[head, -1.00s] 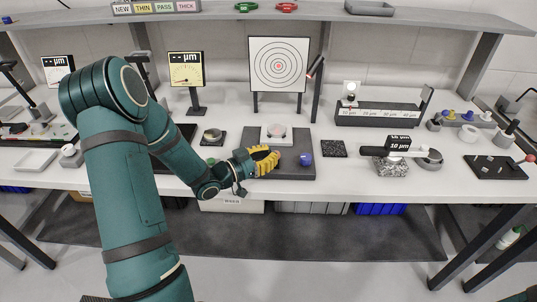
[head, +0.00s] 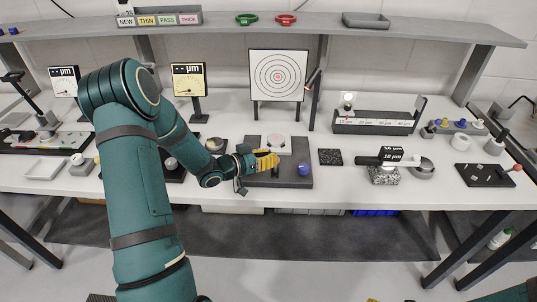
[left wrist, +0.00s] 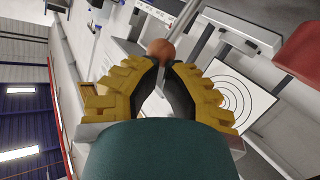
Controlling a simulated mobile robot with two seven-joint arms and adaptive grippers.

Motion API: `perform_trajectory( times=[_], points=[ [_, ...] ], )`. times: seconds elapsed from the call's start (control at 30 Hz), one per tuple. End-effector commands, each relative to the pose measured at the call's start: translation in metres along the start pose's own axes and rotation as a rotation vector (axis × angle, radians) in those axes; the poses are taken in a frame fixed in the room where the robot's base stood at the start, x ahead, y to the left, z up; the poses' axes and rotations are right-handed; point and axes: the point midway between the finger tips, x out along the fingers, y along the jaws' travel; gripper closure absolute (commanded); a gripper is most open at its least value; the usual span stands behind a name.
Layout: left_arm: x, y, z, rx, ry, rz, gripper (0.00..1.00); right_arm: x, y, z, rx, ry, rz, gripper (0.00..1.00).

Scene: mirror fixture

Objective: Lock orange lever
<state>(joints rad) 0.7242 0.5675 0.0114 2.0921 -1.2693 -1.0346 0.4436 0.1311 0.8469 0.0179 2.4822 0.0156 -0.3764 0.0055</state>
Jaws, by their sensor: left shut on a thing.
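The orange lever shows in the left wrist view as an orange-brown ball knob (left wrist: 160,48) at the tips of my left gripper (left wrist: 162,62). The two yellow ribbed fingers close in around it. In the head view my left gripper (head: 272,160) is over the dark base plate (head: 290,181) of the mirror fixture, in front of its pale block (head: 277,145). There the knob is hidden by the fingers, and whether the lever is locked cannot be told. A blue knob (head: 304,168) stands on the same plate, right of the gripper.
A target board (head: 277,76) stands behind the fixture. To the right are a dark textured square (head: 330,157), a stone block (head: 384,175) with a labelled gauge and a long scale box (head: 372,123). A shelf (head: 330,30) runs above the bench.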

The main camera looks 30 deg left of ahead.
Motion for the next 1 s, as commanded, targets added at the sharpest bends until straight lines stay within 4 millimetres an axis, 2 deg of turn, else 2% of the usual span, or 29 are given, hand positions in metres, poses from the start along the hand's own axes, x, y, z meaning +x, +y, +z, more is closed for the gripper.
perform_trajectory(
  times=[0.03, 0.4, 1.0],
  points=[
    [0.001, 0.0, -0.003, -0.013, -0.011, 0.0, 1.0, -0.007, -0.002, -0.001, 0.0, 0.0, -0.001, 0.32],
    [0.005, -0.007, -0.007, -0.105, -0.077, 0.001, 1.0, -0.031, -0.01, -0.004, -0.001, -0.001, -0.006, 0.32],
    [0.012, -0.016, -0.01, -0.218, -0.156, 0.0, 1.0, -0.055, -0.017, -0.006, 0.0, -0.002, -0.011, 0.32]
  ],
)
